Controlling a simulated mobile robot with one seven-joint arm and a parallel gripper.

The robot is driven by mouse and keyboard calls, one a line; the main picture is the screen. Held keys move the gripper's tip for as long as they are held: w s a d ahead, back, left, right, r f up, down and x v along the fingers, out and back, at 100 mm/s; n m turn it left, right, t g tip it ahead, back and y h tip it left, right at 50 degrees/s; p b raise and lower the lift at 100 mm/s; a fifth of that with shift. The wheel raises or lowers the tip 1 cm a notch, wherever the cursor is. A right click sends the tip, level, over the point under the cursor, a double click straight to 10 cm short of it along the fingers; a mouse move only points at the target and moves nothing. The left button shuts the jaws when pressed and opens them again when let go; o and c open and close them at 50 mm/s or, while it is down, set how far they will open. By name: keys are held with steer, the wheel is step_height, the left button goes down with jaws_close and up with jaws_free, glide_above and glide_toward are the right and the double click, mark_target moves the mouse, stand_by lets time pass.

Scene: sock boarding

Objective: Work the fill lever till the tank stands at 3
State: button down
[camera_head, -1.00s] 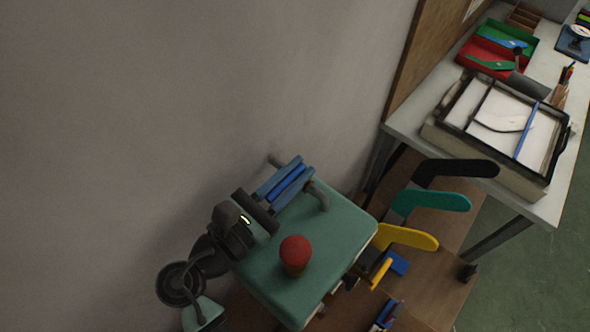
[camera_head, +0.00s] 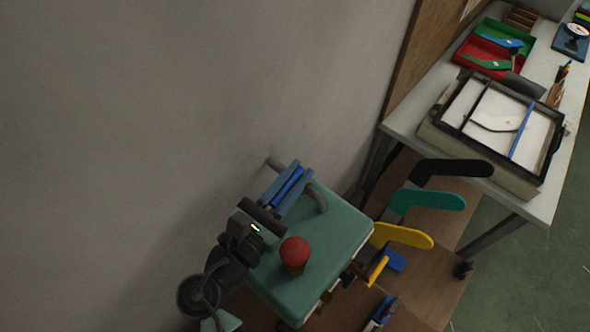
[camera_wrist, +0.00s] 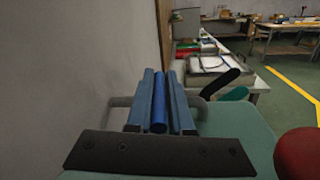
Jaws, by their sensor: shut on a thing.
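My gripper (camera_head: 291,181) has two blue fingers closed on a bright blue round bar, which appears to be the fill lever's grip (camera_wrist: 159,104). In the wrist view the bar lies lengthwise between the fingers, with one finger on each side. The gripper is at the far left edge of a teal-topped cabinet (camera_head: 335,222), close to the wall. A bent grey pipe (camera_head: 318,197) shows on both sides of the gripper. How the bar joins the pipe is hidden by the fingers. No tank level or gauge reading can be made out.
A red ball-topped knob (camera_head: 295,250) stands on the cabinet beside my wrist. Black, teal and yellow (camera_head: 402,236) angled boards stand to its right. A table with a black-framed tray (camera_head: 551,150) is further right. The grey wall (camera_head: 180,110) is close on the left.

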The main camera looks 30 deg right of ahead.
steer(key=shift+r, duration=0.1)
steer(key=c, duration=0.9)
jaws_free()
steer(key=shift+o, duration=0.2)
steer(key=shift+s+a+f, duration=0.15)
steer(key=shift+a+f, duration=0.05)
steer(key=shift+a, duration=0.3)
steer(key=b+v, duration=0.3)
steer(key=v, duration=0.9)
steer(key=shift+r, duration=0.15)
